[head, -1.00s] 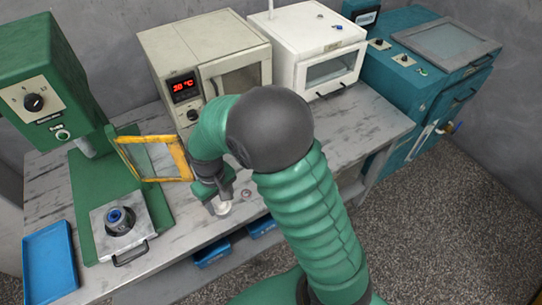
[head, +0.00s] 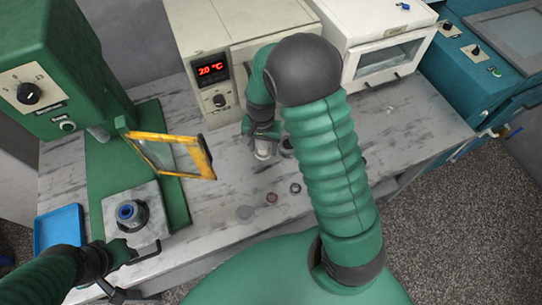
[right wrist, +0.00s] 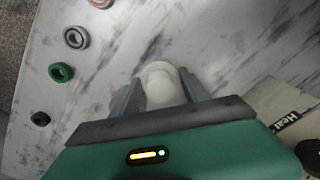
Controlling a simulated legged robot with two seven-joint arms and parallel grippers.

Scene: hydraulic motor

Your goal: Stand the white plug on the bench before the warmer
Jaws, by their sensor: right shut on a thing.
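The white plug (head: 263,153) is between the fingers of my right gripper (head: 263,142), in front of the cream warmer (head: 222,108) with the red display. In the right wrist view the plug (right wrist: 160,83) sits between the two grey fingers, which are shut on it. Its round white end shows; whether it touches the bench (head: 215,198) I cannot tell. A corner of the warmer (right wrist: 285,112) shows at the right of that view. My left gripper (head: 122,272) is at the lower left by the press's front handle; its jaw state is unclear.
Several small rings, such as a reddish one (head: 271,198) and a dark one (head: 295,188), lie near the front edge. The green press (head: 95,165) with a yellow-framed guard (head: 170,157) stands left. A blue tray (head: 58,228) lies beside it. A white cabinet (head: 385,55) stands right.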

